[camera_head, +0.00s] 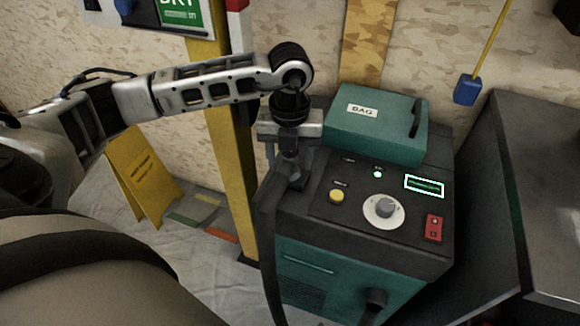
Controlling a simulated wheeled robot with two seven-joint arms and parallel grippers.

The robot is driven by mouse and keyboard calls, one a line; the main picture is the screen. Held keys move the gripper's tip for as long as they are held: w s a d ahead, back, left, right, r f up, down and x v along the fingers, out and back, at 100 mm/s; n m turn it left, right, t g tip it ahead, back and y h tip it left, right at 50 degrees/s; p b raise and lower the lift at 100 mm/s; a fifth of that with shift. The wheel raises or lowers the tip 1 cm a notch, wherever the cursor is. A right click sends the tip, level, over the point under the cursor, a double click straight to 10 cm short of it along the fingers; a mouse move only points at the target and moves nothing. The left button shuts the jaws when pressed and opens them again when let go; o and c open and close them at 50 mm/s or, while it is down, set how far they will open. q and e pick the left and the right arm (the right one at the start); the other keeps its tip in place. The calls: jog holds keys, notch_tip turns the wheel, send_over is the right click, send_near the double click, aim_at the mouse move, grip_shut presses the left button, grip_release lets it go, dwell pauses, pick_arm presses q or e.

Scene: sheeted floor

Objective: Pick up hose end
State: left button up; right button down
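The black hose (268,235) curves down along the left side of a teal and black machine. Its upper end (297,178) is at the machine's top left edge. My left gripper (288,152) points down directly over this hose end, with its fingers around or just above it. The fingers and the hose end are both dark and overlap, so I cannot tell whether the fingers are shut on it. My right gripper is not in view.
A grey metal cabinet (525,150) is at right.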

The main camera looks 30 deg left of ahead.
pick_arm(q)
jog(key=c, duration=1.1)
jog(key=shift+r, duration=0.1)
jog(key=shift+r, duration=0.5)
jog(key=s+d+r, duration=0.3)
jog(key=r, duration=0.1)
jog(key=s+d+r, duration=0.3)
jog(key=s+r, duration=0.1)
jog(key=s+d+r, duration=0.3)
jog(key=r, duration=0.1)
jog(key=shift+s+d, duration=0.15)
jog(key=shift+d, duration=0.1)
jog(key=shift+o, duration=1.1)
